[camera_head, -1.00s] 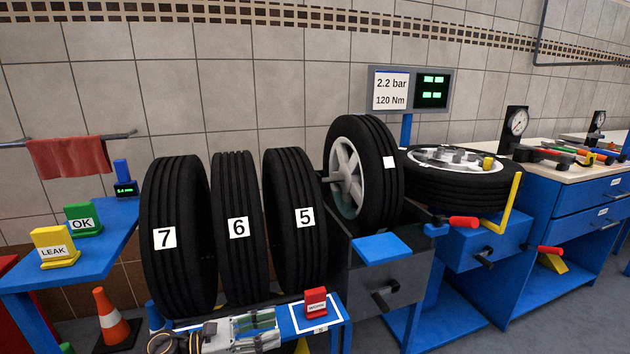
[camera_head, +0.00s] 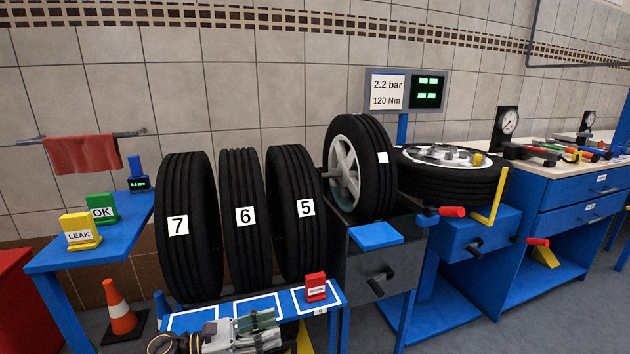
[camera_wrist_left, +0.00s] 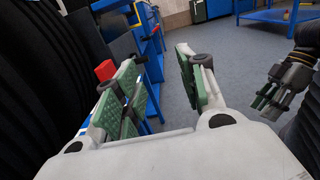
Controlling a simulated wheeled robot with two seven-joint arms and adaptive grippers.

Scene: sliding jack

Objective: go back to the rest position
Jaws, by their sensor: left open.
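My left gripper (camera_head: 262,326) is at the bottom of the head view, over the front part of a low blue bench (camera_head: 335,291). In the left wrist view its two green-padded fingers (camera_wrist_left: 162,82) stand apart with nothing between them. My right gripper (camera_wrist_left: 272,98) shows at the right of the left wrist view, with green pads and dark joints. How far its fingers are apart is not clear. It does not show in the head view.
Tyres numbered 7 (camera_head: 188,260), 6 (camera_head: 243,260) and 5 (camera_head: 298,255) stand behind the bench. A red block (camera_head: 315,287) sits on the bench's right end. An orange cone (camera_head: 121,308) stands at the lower left. Grey floor is open in the left wrist view (camera_wrist_left: 225,60).

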